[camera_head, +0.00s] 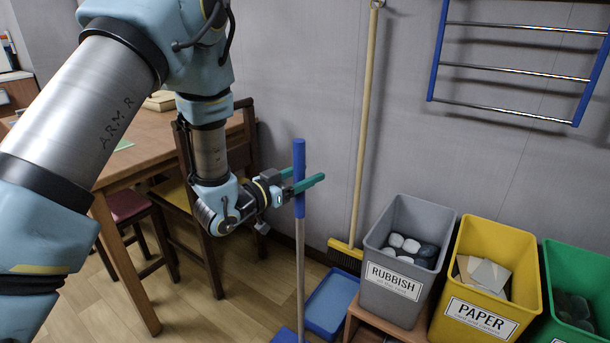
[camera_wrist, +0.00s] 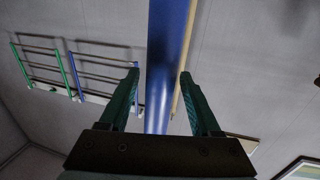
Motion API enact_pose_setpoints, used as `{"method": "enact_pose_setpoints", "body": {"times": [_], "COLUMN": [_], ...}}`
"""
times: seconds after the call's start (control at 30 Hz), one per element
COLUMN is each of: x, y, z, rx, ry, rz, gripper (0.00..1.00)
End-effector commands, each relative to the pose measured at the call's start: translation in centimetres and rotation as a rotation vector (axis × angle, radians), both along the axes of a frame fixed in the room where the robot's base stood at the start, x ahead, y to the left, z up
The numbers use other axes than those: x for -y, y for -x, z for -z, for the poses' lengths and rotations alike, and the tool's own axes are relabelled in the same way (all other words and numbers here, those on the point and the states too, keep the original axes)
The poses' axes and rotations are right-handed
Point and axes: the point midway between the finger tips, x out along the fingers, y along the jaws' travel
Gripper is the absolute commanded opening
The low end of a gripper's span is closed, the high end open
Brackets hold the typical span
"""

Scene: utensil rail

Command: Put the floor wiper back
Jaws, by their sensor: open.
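The floor wiper has a blue grip (camera_head: 299,165) on a thin pale pole, with a blue foot (camera_head: 288,336) partly cut off at the bottom of the head view. It stands near upright. My gripper (camera_head: 305,178) is at the blue grip, with its green fingers open. In the wrist view the blue grip (camera_wrist: 167,70) runs up between the two fingers of my gripper (camera_wrist: 158,88), with a gap visible on each side. I see no grasp on it.
A broom (camera_head: 362,130) hangs on the wall behind. A blue tray (camera_head: 345,292) lies on the floor. Grey (camera_head: 389,275), yellow (camera_head: 478,305) and green (camera_head: 590,268) bins stand at right. A chair (camera_head: 247,125) and table (camera_head: 115,165) are left. A blue-framed rack (camera_head: 437,50) is on the wall.

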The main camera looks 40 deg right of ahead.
Motion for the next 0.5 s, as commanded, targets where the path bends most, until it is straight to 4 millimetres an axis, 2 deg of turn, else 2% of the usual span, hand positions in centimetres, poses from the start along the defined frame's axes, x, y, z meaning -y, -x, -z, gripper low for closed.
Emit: {"method": "enact_pose_setpoints", "body": {"times": [0.2, 0.37, 0.5], "x": [0.0, -2.6, -5.6], "y": [0.0, -0.1, 0.0], "z": [-0.6, -0.2, -0.2], "rx": [0.000, -0.002, -0.002], "ry": [0.000, -0.002, -0.002], "rz": [0.000, -0.004, -0.006], "gripper": [0.64, 0.64, 0.64]}}
